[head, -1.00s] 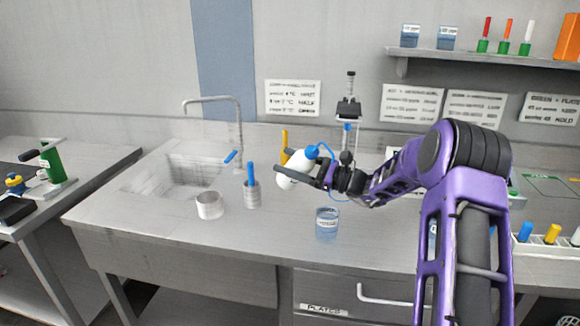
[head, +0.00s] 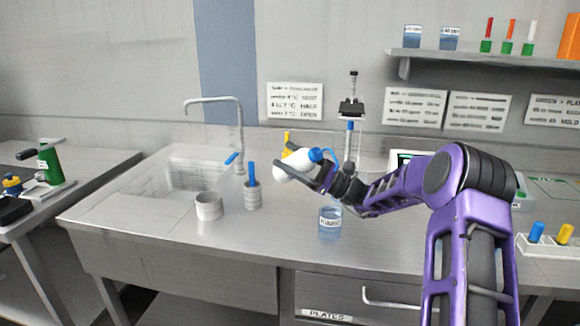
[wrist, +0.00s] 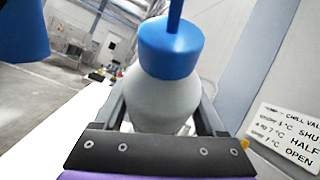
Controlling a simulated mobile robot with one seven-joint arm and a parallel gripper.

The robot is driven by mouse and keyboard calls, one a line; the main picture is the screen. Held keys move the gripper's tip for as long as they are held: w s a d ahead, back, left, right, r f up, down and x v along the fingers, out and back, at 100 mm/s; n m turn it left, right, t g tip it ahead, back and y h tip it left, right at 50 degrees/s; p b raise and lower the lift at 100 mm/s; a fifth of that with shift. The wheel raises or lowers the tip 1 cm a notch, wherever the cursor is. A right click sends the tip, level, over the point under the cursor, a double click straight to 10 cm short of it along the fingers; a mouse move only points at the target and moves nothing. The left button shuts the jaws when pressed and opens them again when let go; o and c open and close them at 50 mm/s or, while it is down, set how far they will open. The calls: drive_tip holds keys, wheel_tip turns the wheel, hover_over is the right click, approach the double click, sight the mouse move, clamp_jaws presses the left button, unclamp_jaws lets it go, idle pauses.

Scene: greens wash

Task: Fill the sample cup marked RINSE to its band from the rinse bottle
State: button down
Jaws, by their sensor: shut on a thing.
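My gripper (head: 318,175) is shut on the rinse bottle (head: 292,169), a white bottle with a blue cap and thin blue spout. The bottle is held tilted, its cap toward the right, above the counter. In the wrist view its white body (wrist: 165,100) sits between my jaws with the blue cap beyond. A clear, bluish cup (head: 330,224) with a white label stands upright on the counter, below and to the right of the bottle. Its label is too small to read, and its band and fill level cannot be made out. The spout tip is apart from the cup.
A grey open beaker (head: 209,207) and a ribbed holder (head: 253,196) with a blue stick stand left of the cup. A sink (head: 178,178) with a tap lies further left. A stand (head: 350,115) rises behind my gripper. A rack (head: 550,243) is at the right.

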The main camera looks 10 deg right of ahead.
drive_tip(key=shift+r+n+g+y, duration=0.4)
drive_tip(key=shift+r+n+y, duration=0.8)
drive_tip(key=shift+r, duration=0.35)
idle(4.6)
drive_tip(key=shift+m, duration=0.3)
drive_tip(key=f+m+h+p, duration=0.1)
drive_tip(key=p, duration=0.1)
drive_tip(key=shift+f+t+h+p, duration=0.15)
drive_tip(key=shift+t+h+p, duration=0.15)
drive_tip(key=shift+h+p, duration=0.1)
drive_tip(key=shift+f+m+h+p, duration=0.6)
drive_tip(key=shift+f+h+p, duration=0.1)
drive_tip(key=shift+f+p, duration=0.2)
drive_tip(key=shift+f+m+h, duration=0.3)
drive_tip(key=shift+f+h, duration=0.1)
drive_tip(key=shift+f, duration=0.35)
drive_tip(key=shift+b, duration=0.5)
